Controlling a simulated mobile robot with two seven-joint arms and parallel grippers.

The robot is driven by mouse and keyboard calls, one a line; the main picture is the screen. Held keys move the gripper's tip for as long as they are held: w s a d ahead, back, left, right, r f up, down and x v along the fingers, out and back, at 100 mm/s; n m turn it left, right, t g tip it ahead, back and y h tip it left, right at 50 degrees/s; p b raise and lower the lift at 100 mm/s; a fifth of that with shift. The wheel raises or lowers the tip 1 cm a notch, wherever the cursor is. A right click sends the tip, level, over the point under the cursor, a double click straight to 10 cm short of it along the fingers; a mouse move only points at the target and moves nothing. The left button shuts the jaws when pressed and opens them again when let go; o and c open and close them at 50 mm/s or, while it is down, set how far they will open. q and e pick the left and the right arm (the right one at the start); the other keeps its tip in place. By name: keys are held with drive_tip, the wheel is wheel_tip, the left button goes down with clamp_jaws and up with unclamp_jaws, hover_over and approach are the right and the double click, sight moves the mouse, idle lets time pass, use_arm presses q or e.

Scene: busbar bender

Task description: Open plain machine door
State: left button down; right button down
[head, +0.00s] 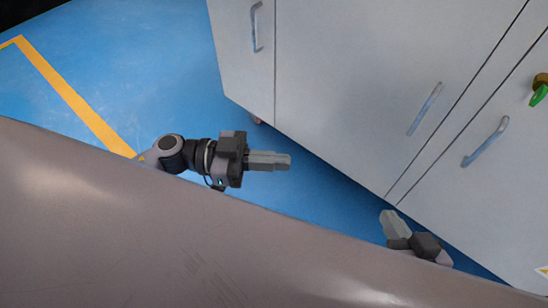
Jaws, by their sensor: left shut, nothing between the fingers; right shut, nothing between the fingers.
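The machine is a large light-grey cabinet with several flat doors. A plain door (350,75) fills the middle and has a blue-grey bar handle (425,108) near its right edge. The door is closed, with a thin seam on its right. My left gripper (288,161) is shut and empty, pointing right, apart from the cabinet and left of the plain door's handle. My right gripper (384,214) is shut and empty, below the handle and near the cabinet's lower edge. Neither gripper touches a handle.
Another door (470,195) on the right has its own handle (486,142), a green and brass key-like part (540,90) and a yellow label. A side panel (240,50) has a handle (256,27). Blue floor (130,50) with a yellow line (75,97) lies open on the left.

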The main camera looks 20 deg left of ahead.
idle(0.4)
use_arm(q)
drive_tip(key=c, duration=1.2)
unclamp_jaws()
drive_tip(key=shift+o, duration=0.2)
drive_tip(key=p+v, duration=0.1)
drive_tip(key=v, duration=0.6)
